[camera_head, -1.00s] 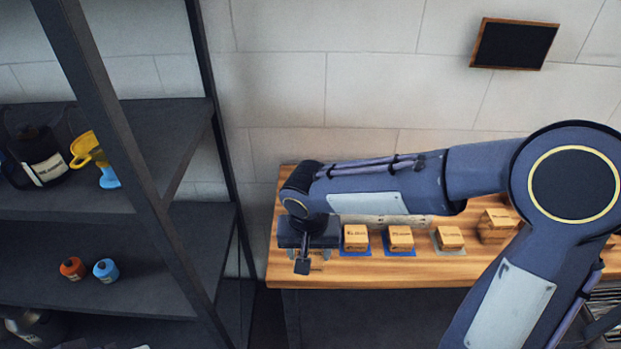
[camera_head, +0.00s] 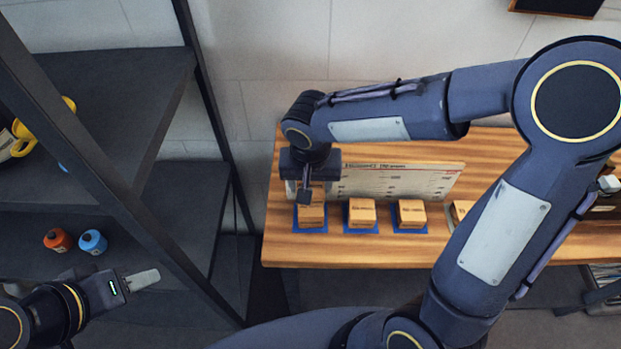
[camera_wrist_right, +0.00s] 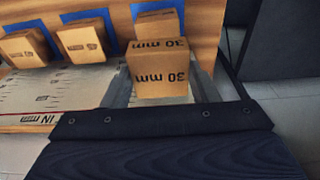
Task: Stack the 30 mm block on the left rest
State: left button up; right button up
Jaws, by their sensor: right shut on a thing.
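My right gripper (camera_head: 306,190) is over the leftmost block place on the wooden bench in the head view. In the right wrist view it is shut on the 30 mm block (camera_wrist_right: 158,73), lettered on top and side. Just beyond that block, a similar wooden block (camera_wrist_right: 158,24) sits on a blue mat, partly covered by the held one. In the head view this place shows as a blue mat (camera_head: 311,228) under the gripper; I cannot tell whether the blocks touch. My left gripper (camera_head: 143,279) is at lower left, away from the bench; its opening is unclear.
Two more blocks (camera_head: 360,213) (camera_head: 411,213) sit on blue mats to the right, and another is partly hidden by my arm. A printed board (camera_head: 400,180) stands behind them. A dark shelf (camera_head: 110,100) with orange and blue bottles (camera_head: 92,241) is at left.

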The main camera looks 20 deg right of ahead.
notch_tip(320, 180, down, 2)
jog(key=shift+f+b, duration=0.2)
jog(key=shift+b, duration=0.45)
jog(key=shift+f+b, duration=1.05)
jog(key=shift+b, duration=0.05)
jog(key=o, duration=1.1)
jog(key=shift+o, duration=0.2)
jog(key=o, duration=0.4)
jog(key=shift+r, duration=0.25)
jog(key=shift+r+p, duration=0.9)
jog(key=shift+r, duration=0.15)
